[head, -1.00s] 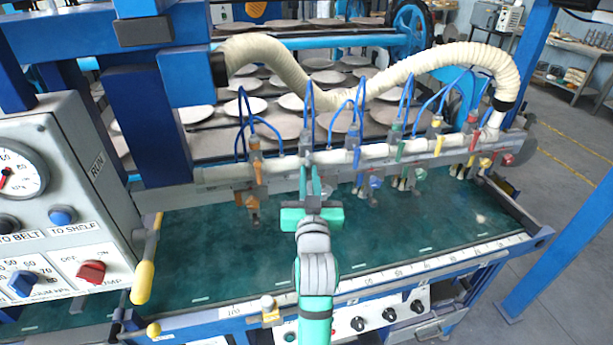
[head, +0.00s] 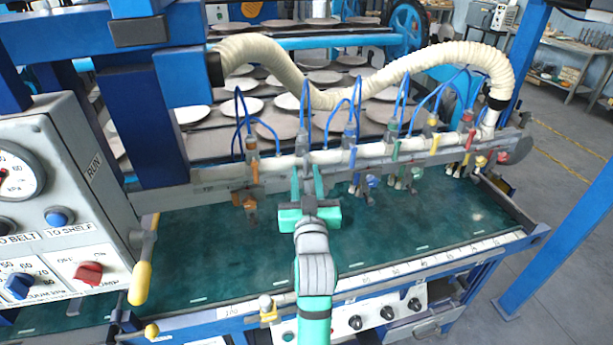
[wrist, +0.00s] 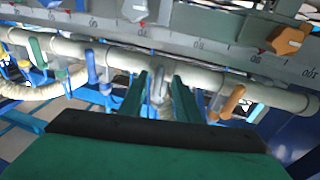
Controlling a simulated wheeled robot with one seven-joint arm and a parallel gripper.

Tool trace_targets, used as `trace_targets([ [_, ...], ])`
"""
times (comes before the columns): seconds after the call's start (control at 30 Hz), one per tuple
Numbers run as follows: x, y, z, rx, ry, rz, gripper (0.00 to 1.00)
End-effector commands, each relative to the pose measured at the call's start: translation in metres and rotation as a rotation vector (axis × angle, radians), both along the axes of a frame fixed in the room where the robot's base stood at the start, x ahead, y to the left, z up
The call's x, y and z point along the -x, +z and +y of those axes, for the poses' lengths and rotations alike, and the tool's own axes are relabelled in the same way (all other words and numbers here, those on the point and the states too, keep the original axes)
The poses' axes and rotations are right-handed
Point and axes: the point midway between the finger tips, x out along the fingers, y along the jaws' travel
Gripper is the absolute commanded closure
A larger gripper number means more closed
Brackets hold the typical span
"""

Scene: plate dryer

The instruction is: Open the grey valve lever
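The grey valve lever (wrist: 158,88) shows in the wrist view on the white pipe, between my two gripper fingers. In the head view it is mostly lost behind the fingers and cannot be made out clearly. My gripper (head: 307,172), with green fingers and a green body, is in front of the pipe in the head view. Its fingers are apart, one on each side of the lever; the gripper also shows in the wrist view (wrist: 160,92). Whether either finger touches the lever, I cannot tell.
An orange lever (wrist: 232,102) is right of my fingers in the wrist view, a blue lever (wrist: 92,67) left, and a green lever (wrist: 37,52) farther left. The pipe (head: 335,157) runs above the dark green belt (head: 400,215). A control box (head: 75,180) stands at left.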

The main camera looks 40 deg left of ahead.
Motion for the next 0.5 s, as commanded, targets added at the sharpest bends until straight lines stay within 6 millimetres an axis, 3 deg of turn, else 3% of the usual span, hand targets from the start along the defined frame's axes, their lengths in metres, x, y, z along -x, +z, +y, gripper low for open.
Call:
trace_targets([
  [0.17,0.006,-0.002,-0.007,-0.001,-0.002,0.001,0.70],
  [0.5,0.055,-0.009,-0.044,-0.001,-0.001,0.002,0.70],
])
